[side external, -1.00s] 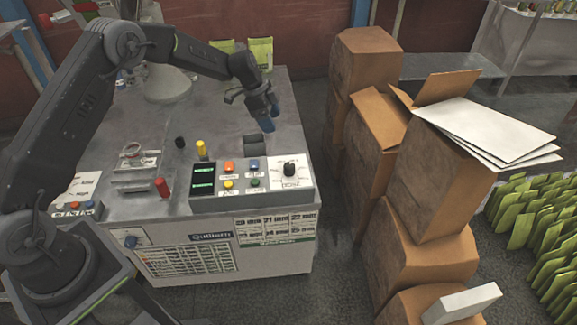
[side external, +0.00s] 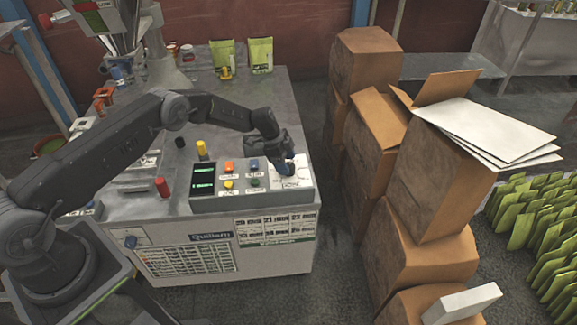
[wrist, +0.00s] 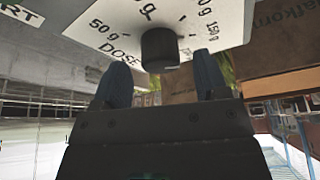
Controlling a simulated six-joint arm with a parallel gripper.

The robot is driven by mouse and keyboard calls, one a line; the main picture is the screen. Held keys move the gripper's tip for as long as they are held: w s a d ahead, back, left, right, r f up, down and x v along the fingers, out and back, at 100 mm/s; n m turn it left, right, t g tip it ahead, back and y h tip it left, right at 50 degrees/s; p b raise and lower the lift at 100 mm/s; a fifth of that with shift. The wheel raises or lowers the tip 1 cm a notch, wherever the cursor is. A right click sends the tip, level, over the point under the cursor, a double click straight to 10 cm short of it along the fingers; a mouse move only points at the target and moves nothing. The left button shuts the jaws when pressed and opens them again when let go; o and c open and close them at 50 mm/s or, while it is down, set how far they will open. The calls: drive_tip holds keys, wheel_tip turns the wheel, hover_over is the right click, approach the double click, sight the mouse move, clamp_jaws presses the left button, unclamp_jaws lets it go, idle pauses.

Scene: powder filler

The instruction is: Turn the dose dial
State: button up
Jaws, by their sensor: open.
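The dose dial is a black round knob (wrist: 159,48) on a white plate (wrist: 105,28) marked "DOSE" with gram values, seen in the wrist view. My gripper (wrist: 160,82) is open, with one blue fingertip on each side below the knob in that picture. The knob lies in line with the gap between the fingers; I cannot tell whether either finger touches it. In the side external view my gripper (side external: 287,169) is down at the dial plate (side external: 291,181) at the right end of the control panel, and it hides the knob.
The panel has coloured buttons (side external: 229,167) and a dark display (side external: 203,181) left of the dial. Stacked cardboard boxes (side external: 434,178) stand to the right. Green pouches (side external: 260,55) stand at the back.

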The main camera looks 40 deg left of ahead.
drive_tip(key=shift+x, duration=1.1)
drive_tip(key=shift+c, duration=0.3)
drive_tip(key=c, duration=0.9)
drive_tip(key=shift+o, duration=0.2)
